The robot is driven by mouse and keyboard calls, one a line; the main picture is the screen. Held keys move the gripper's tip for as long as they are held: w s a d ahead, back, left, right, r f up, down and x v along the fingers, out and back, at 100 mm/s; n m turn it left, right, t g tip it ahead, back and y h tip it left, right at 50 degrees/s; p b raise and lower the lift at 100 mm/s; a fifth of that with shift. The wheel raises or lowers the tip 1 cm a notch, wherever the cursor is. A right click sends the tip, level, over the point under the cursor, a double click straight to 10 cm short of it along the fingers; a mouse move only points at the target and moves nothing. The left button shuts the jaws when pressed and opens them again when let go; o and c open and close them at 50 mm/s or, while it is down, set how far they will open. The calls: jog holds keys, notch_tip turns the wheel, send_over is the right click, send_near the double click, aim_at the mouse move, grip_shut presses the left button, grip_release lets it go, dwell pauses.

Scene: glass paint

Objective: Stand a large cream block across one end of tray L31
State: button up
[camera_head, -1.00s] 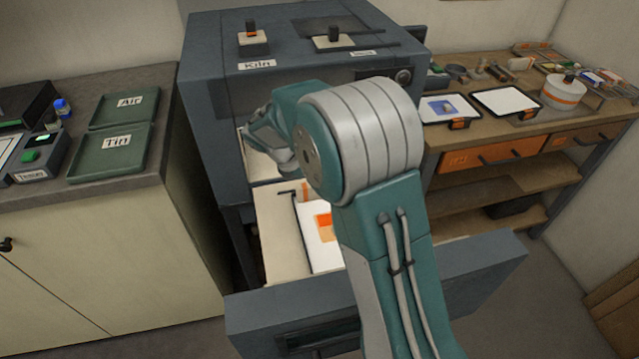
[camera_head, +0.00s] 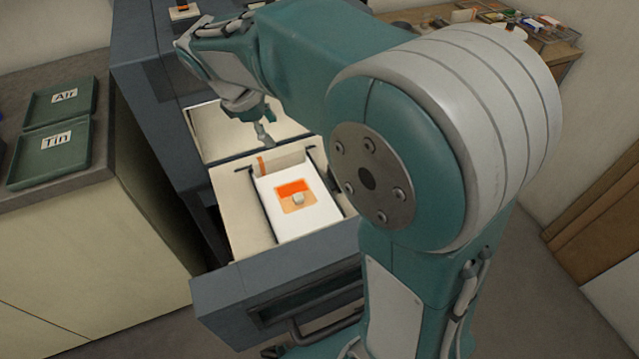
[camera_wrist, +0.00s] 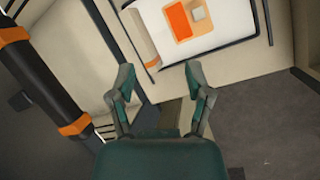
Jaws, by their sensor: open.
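A white panel (camera_head: 312,217) with an orange patch lies in the pulled-out kiln drawer, and it also shows in the wrist view (camera_wrist: 215,38). A small pale block (camera_head: 298,198) sits on the patch. A cream, upright-looking piece (camera_head: 283,163) with an orange strip lies across the panel's far end; it shows in the wrist view (camera_wrist: 139,38). I cannot tell whether it is a separate large block. No L31 label is readable. My gripper (camera_wrist: 158,74) is open and empty, with its fingers apart near that end. In the head view, my gripper (camera_head: 265,135) hangs just beyond it.
The grey drawer front (camera_head: 280,290) stands out from the kiln (camera_head: 150,100). Dark bars (camera_head: 262,205) flank the panel. Green Air and Tin trays (camera_head: 50,155) are on the left counter. A wooden bench (camera_head: 400,14) with items is at the back right.

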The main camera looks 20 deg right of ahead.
jog(key=s+d+m+t+y, duration=0.1)
jog(key=s+m, duration=0.3)
jog(key=s, duration=0.2)
jog(key=s+d+r+m+t+y, duration=0.1)
jog(key=s+m+t, duration=0.1)
jog(key=s+m, duration=0.2)
jog(key=s+m+t+y, duration=0.1)
jog(key=s+m, duration=0.4)
jog(key=s, duration=0.5)
jog(key=shift+d+r+t+y, duration=0.2)
jog(key=shift+d+t+y, duration=0.2)
jog(key=shift+y, duration=0.2)
